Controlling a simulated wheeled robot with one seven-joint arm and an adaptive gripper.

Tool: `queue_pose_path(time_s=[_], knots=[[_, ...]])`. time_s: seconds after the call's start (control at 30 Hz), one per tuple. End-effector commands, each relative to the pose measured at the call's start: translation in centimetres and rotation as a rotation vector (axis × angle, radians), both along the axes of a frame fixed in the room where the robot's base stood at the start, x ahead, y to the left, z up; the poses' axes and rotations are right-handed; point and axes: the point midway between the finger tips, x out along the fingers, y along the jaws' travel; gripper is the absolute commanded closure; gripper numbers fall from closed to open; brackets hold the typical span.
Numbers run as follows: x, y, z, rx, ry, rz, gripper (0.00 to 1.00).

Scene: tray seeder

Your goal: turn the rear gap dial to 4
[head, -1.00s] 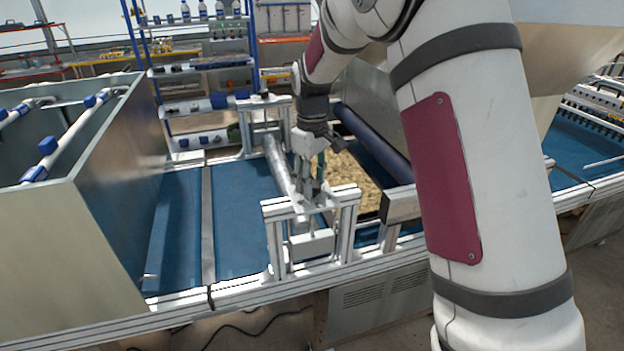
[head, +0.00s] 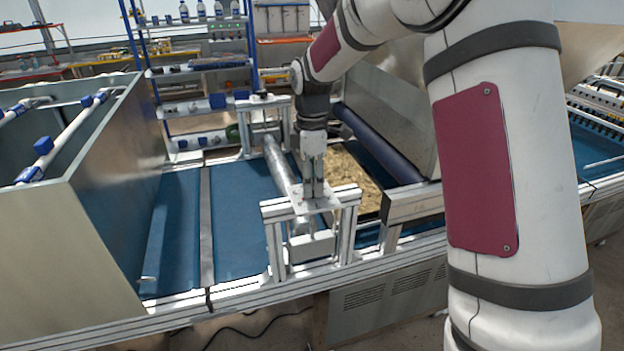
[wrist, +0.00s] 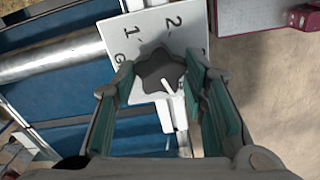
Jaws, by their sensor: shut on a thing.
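A dark grey star-shaped dial knob (wrist: 160,72) with a white pointer line sits on a white plate (wrist: 142,30) in the wrist view. The figures 1 and 2 show on the plate; other marks are partly covered by my fingers. The pointer points down and slightly right in the picture, away from the 1 and 2. My gripper (wrist: 163,84) has its green-padded fingers on both sides of the knob and is shut on it. In the head view my gripper (head: 314,194) points straight down onto the near bracket's top plate (head: 325,204); the knob is hidden there.
A metal roller (head: 279,165) runs from the near bracket to a far bracket (head: 284,108) over the blue belt (head: 240,225). A brown-filled bed (head: 352,178) lies right of it. A large metal hopper (head: 110,190) stands left.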

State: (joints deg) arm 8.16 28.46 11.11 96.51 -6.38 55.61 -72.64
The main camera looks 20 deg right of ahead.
Motion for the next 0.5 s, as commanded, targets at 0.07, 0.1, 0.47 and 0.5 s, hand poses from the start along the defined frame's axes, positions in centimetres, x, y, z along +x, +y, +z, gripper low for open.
queue_pose_path(time_s=[0.07,0.1,0.47,0.5], knots=[[-0.10,-0.02,-0.05,0.001,0.003,0.050,0.89],[-0.10,-0.02,-0.05,0.001,0.003,0.074,0.89],[-0.08,0.00,-0.05,0.001,0.003,0.197,0.89],[-0.09,-0.02,-0.04,0.001,0.003,0.202,0.89]])
